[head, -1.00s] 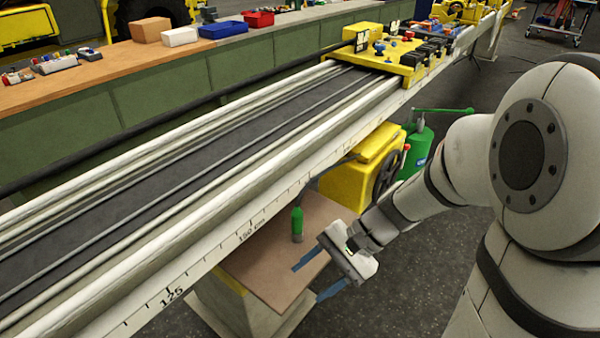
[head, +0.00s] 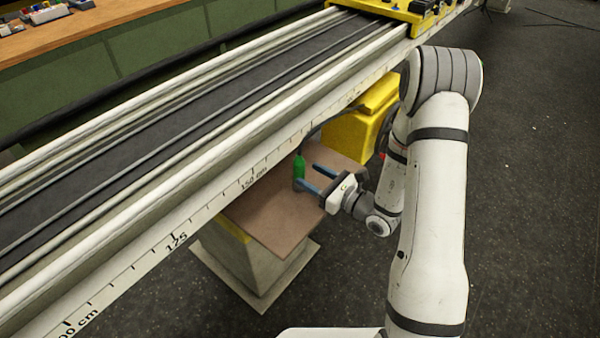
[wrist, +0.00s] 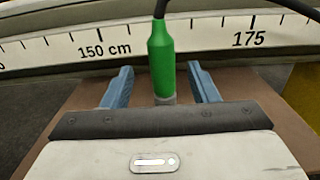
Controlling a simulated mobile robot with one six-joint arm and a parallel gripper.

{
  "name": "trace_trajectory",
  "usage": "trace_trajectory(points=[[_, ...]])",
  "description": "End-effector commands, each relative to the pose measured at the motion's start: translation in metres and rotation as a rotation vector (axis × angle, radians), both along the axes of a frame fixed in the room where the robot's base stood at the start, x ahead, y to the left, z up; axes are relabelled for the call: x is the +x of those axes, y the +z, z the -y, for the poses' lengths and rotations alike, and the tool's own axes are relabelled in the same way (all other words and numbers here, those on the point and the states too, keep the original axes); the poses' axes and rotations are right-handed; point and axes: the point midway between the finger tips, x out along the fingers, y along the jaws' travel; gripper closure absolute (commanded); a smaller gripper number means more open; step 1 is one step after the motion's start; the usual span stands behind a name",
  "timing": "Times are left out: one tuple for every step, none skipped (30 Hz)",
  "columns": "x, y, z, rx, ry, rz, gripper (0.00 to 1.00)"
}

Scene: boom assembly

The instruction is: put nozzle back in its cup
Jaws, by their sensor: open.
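The green nozzle (head: 299,167) stands upright over a brown board below the rail, with a dark hose running from its top. In the wrist view the nozzle (wrist: 161,60) shows between the two blue fingers, nearer the right one, with a gap on both sides. A grey piece (wrist: 165,99) shows at its lower end, and I cannot tell whether it is the cup or the nozzle's tip. My gripper (head: 308,178) is open, its fingers pointing at the nozzle from the right; it also shows in the wrist view (wrist: 161,85). The gripper body hides the nozzle's base.
The brown board (head: 265,222) lies on a pale pedestal. The long rail (head: 215,190) with a centimetre scale runs just behind and above the nozzle. A yellow machine (head: 352,135) stands behind my arm.

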Motion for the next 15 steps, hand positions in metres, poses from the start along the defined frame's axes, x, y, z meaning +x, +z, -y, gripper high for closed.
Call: trace_trajectory(points=[[0.003, 0.001, -0.005, -0.001, 0.003, 0.001, 0.46], [0.006, 0.001, -0.007, -0.001, 0.003, 0.001, 0.46], [0.009, 0.001, -0.012, -0.001, 0.004, 0.001, 0.46], [0.012, 0.001, -0.015, -0.001, 0.004, 0.001, 0.46], [0.016, 0.001, -0.019, -0.001, 0.004, 0.002, 0.46], [0.02, 0.001, -0.024, -0.001, 0.005, 0.002, 0.46], [0.023, 0.001, -0.027, -0.001, 0.004, 0.002, 0.46], [0.026, 0.001, -0.03, -0.001, 0.004, 0.002, 0.46], [0.029, 0.0, -0.034, -0.001, 0.004, 0.001, 0.46], [0.031, 0.0, -0.036, -0.001, 0.003, 0.001, 0.46], [0.032, 0.0, -0.038, -0.001, 0.002, -0.001, 0.46], [0.033, 0.0, -0.039, -0.001, 0.002, -0.001, 0.46], [0.034, 0.0, -0.04, -0.001, 0.002, -0.001, 0.46], [0.035, 0.0, -0.04, -0.001, 0.001, -0.001, 0.46], [0.035, 0.0, -0.04, -0.001, 0.001, -0.001, 0.46]])
